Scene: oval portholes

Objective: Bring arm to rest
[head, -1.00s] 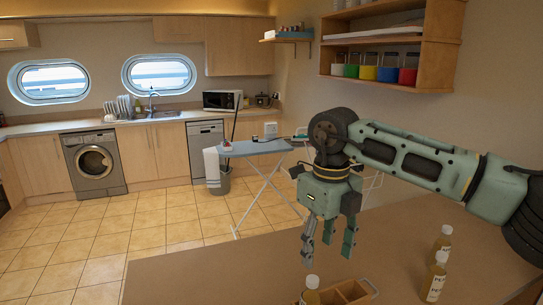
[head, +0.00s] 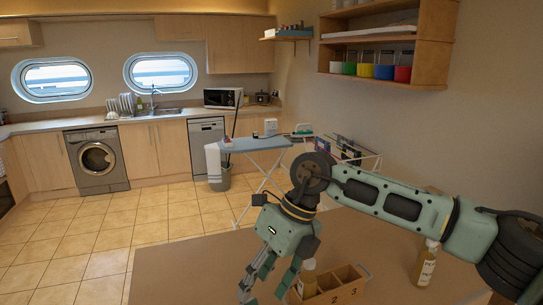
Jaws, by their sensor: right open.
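My right arm comes in from the right over the table (head: 185,265). My right gripper (head: 262,291) hangs down at its end with its fingers apart and nothing between them. It is just left of a wooden box (head: 342,287) with numbered compartments, of which 2 and 3 can be read. A bottle with a pale cap (head: 308,279) stands at the left end of the box, close to the gripper's right finger; I cannot tell whether they touch. My left gripper is not in view.
Another bottle (head: 426,266) stands on the table right of the box, partly behind my right arm. The table's left part is clear. Beyond it are an ironing board (head: 262,144), a bin (head: 219,178) and a wall shelf (head: 385,55) with coloured containers.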

